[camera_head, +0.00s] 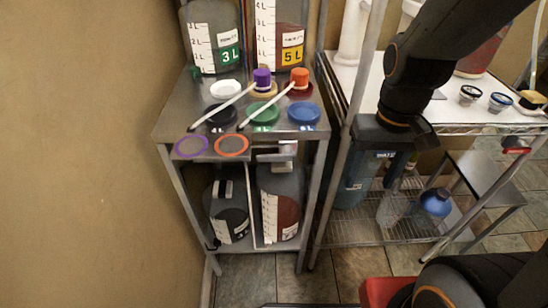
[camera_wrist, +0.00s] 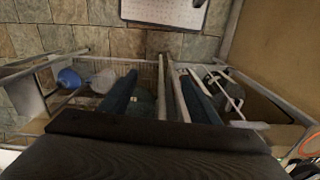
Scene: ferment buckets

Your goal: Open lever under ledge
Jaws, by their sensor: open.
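A steel cart stands at the centre left of the head view, with a narrow ledge (camera_head: 212,157) along its front. Just under and right of the ledge is a light grey, lever-like fitting (camera_head: 279,155), above a bucket with dark red contents (camera_head: 285,215). A dark bucket (camera_head: 228,212) stands left of it on the lower shelf. My gripper (camera_head: 377,187) points down to the right of the cart, apart from the fitting. In the wrist view its blue fingers (camera_wrist: 158,77) are spread, with nothing seen held between them. I cannot tell the lever's position.
A steel post (camera_head: 345,140) stands between my gripper and the cart. Two large buckets, 3 L (camera_head: 214,38) and 5 L (camera_head: 280,38), stand on the cart above several coloured lids. A wire shelf (camera_head: 375,232) and a blue-topped bottle (camera_head: 436,202) are to the right.

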